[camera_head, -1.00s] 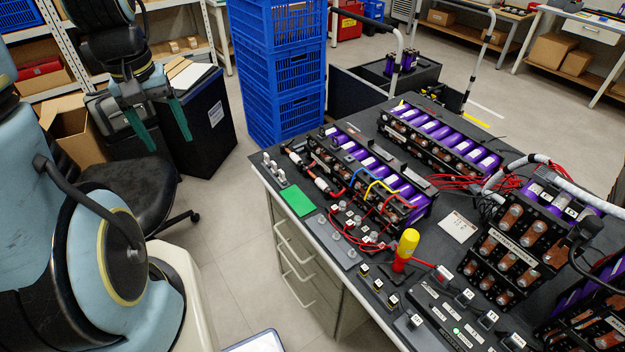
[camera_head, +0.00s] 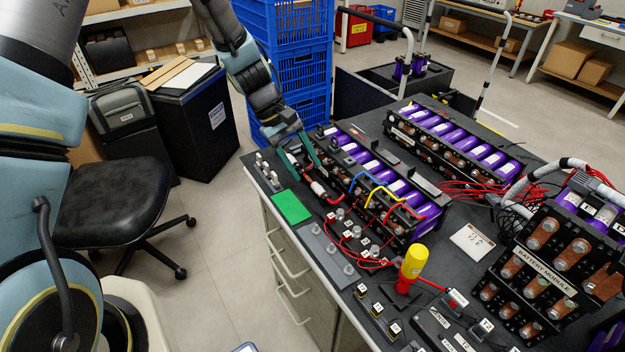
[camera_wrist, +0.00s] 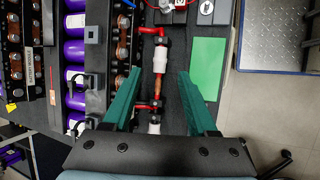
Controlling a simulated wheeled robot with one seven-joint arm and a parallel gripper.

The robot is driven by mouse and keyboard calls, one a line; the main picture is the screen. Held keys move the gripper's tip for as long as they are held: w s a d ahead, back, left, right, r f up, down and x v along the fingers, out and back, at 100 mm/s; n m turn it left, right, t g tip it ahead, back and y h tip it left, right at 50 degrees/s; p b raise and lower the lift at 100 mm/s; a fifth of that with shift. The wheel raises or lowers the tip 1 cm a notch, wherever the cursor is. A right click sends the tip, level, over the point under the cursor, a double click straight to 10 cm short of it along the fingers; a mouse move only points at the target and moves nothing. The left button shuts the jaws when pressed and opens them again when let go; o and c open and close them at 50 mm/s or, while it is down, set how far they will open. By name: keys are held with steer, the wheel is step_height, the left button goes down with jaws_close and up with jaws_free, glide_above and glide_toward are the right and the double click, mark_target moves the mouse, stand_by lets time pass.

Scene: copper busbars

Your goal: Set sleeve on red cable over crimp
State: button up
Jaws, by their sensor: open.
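A second white piece (camera_wrist: 154,127) lies nearer my wrist. My gripper (camera_wrist: 159,74) has its green fingers spread wide on both sides of this line, touching nothing visible. In the head view my gripper (camera_head: 298,164) is above the bench's far left corner.
A green mat (camera_head: 291,207) lies beside the line. The purple-celled battery module (camera_head: 372,170) stands close on the other side. Blue crates (camera_head: 294,68) are stacked behind the bench.

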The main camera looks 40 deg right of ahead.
mark_target(316, 186)
steer(key=p+x, duration=0.1)
steer(key=x, duration=0.5)
steer(key=shift+r, duration=0.1)
jaws_close()
stand_by(0.3)
stand_by(0.9)
